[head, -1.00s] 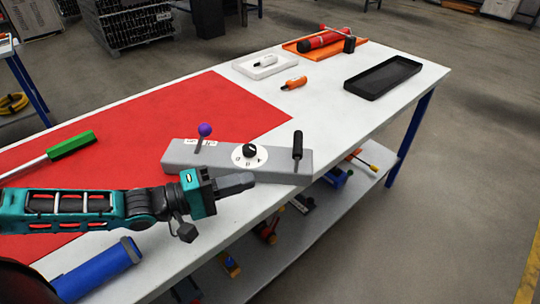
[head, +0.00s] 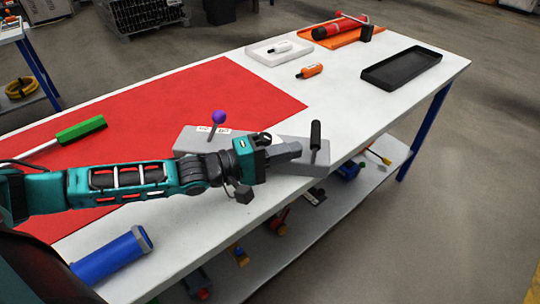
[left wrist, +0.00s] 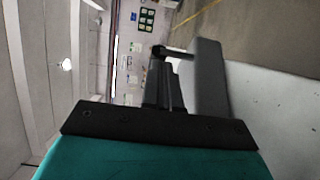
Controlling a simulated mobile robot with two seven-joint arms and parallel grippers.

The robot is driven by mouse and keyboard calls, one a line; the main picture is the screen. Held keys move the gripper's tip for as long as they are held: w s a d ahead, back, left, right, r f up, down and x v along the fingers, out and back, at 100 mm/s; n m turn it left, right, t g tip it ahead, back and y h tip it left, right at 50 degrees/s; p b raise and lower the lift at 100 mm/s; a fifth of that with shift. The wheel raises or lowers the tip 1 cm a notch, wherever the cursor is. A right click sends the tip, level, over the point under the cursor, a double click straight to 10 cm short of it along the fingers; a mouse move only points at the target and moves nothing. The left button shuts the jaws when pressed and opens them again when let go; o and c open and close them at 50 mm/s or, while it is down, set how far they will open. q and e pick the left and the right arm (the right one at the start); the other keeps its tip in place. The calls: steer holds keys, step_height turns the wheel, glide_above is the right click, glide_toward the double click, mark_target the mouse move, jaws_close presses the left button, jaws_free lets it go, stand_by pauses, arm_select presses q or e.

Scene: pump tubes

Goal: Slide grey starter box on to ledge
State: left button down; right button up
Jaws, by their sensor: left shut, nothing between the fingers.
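The grey starter box (head: 187,140) lies across the front edge area of the white table. It has a purple-knobbed lever (head: 218,118) at its left end and a black upright handle (head: 315,136) near its right end. My left gripper (head: 292,150) is shut and empty, in front of the box, with its tips just left of the black handle. It hides the dial. I cannot tell whether it touches the box. In the left wrist view, the shut fingers (left wrist: 165,90) are beside the grey box (left wrist: 210,75). I cannot make out which part is the ledge.
A red mat (head: 200,95) covers the table's left. A blue cylinder (head: 112,255) lies near the front edge and a green-handled tool (head: 80,130) on the mat. White (head: 263,55), orange (head: 345,38) and black trays (head: 404,70) stand at the back. A lower shelf (head: 285,240) holds several tools.

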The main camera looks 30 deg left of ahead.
mark_target(314, 152)
arm_select(q)
steer(key=shift+w+d, duration=0.4)
steer(key=shift+d+r+p, duration=0.15)
steer(key=shift+d+p, duration=0.25)
steer(key=shift+d, duration=0.05)
steer(key=shift+d+p, duration=0.3)
steer(key=shift+d, duration=0.5)
